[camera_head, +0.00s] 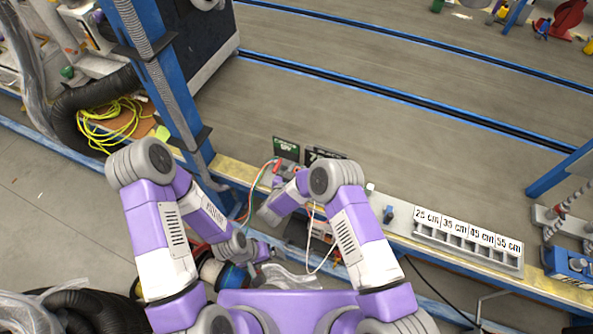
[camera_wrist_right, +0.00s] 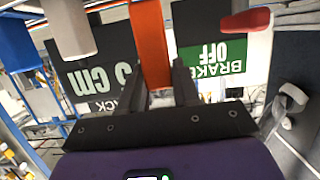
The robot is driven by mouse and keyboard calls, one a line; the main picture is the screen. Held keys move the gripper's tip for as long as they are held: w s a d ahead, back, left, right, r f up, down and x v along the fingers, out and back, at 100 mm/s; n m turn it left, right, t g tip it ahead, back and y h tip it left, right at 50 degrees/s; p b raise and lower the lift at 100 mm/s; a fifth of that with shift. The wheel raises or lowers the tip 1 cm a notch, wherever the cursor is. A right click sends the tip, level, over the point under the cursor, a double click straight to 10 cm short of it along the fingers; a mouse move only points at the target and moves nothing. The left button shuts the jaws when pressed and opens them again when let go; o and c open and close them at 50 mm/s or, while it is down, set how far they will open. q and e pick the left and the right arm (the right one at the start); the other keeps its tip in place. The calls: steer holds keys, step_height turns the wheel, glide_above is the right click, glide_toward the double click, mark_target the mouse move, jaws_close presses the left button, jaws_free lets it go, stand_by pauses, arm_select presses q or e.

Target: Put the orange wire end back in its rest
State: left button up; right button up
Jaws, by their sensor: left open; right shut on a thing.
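The orange wire end (camera_wrist_right: 150,40) stands between the fingers of my right gripper (camera_wrist_right: 160,88) in the right wrist view, and the gripper is shut on it. It extends up out of the picture, so its far end is hidden. In the head view my right gripper is partly hidden by its own arm, near the green sign. My left gripper (camera_head: 262,251) is open and empty, low in front of the rail. I cannot clearly make out the wire end's rest in either view.
A green BRAKE OFF sign (camera_wrist_right: 212,60) and a black cm sign (camera_wrist_right: 92,75) stand behind the wire end. A red handle (camera_wrist_right: 247,20) and a pale cylinder (camera_wrist_right: 68,28) flank it. A blue post (camera_head: 165,85) rises left; a labelled slotted block (camera_head: 468,240) sits right.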

arm_select(q)
steer(key=shift+f+b, duration=1.65)
steer(key=shift+b, duration=0.05)
arm_select(e)
steer(key=shift+f, duration=2.05)
steer(key=o, duration=1.1)
